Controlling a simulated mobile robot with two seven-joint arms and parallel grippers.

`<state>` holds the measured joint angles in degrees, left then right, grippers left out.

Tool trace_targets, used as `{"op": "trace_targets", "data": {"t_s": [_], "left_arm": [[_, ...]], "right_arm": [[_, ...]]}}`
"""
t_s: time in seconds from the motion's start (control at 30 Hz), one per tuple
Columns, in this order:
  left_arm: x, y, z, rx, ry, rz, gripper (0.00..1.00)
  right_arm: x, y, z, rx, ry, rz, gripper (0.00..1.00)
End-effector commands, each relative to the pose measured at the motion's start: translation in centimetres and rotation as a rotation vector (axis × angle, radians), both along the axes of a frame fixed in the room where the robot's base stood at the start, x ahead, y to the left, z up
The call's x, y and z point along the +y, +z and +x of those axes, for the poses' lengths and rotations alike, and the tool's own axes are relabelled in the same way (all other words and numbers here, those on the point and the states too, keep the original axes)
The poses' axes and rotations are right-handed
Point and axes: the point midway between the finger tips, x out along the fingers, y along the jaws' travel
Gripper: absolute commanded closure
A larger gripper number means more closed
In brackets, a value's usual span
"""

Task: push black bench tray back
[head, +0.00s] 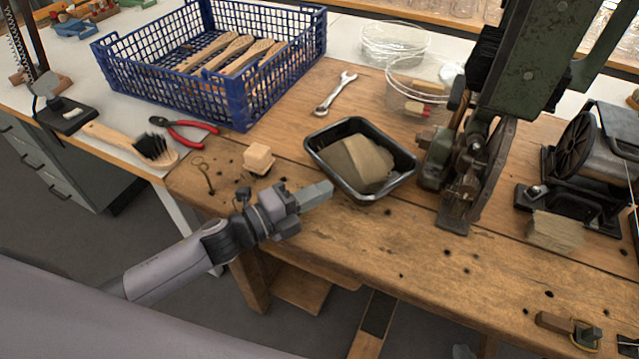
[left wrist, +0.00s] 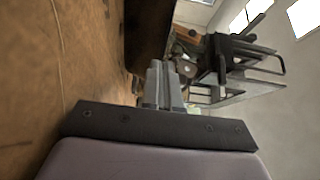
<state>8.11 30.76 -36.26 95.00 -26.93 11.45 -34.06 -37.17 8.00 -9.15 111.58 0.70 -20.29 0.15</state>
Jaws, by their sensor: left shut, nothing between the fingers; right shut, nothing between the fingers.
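The black bench tray (head: 395,187) sits on the wooden bench in the middle of the head view, with greyish-brown cloth or sheet material (head: 358,162) in it. My left gripper (head: 328,190) is shut and empty, its fingertips at the tray's near left side, close to the wall; I cannot tell whether they touch. In the left wrist view the shut fingers (left wrist: 158,80) point towards a dark surface, likely the tray's wall (left wrist: 148,35). My right gripper is in neither view.
A green machine (head: 470,170) stands close to the right of the tray. A wrench (head: 336,93) lies behind it. Clear bench lies in front of the tray.

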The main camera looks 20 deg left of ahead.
Motion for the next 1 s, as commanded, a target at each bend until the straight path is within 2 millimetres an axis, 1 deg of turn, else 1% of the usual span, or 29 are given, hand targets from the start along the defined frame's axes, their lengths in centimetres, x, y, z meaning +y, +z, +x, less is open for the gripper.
{"op": "trace_targets", "data": {"t_s": [0.1,0.2,0.63,0.83,1.0], "left_arm": [[0.0,0.0,1.0,0.0,-0.001,-0.001,1.0],[0.0,0.0,1.5,0.001,0.0,-0.001,1.0],[0.0,0.0,1.8,0.001,0.0,-0.002,1.0],[0.0,-0.1,3.8,-0.001,-0.002,-0.003,1.0],[-0.2,0.1,4.5,-0.002,-0.006,-0.004,1.0]], "right_arm": [[0.0,0.1,0.0,0.0,0.0,0.0,1.0],[0.0,0.1,0.0,0.0,0.0,0.0,1.0],[0.0,0.0,0.0,-0.001,-0.001,0.0,1.0],[0.0,-0.5,0.0,-0.002,-0.001,0.0,1.0],[0.0,-0.6,0.0,-0.002,-0.001,0.0,1.0]]}}
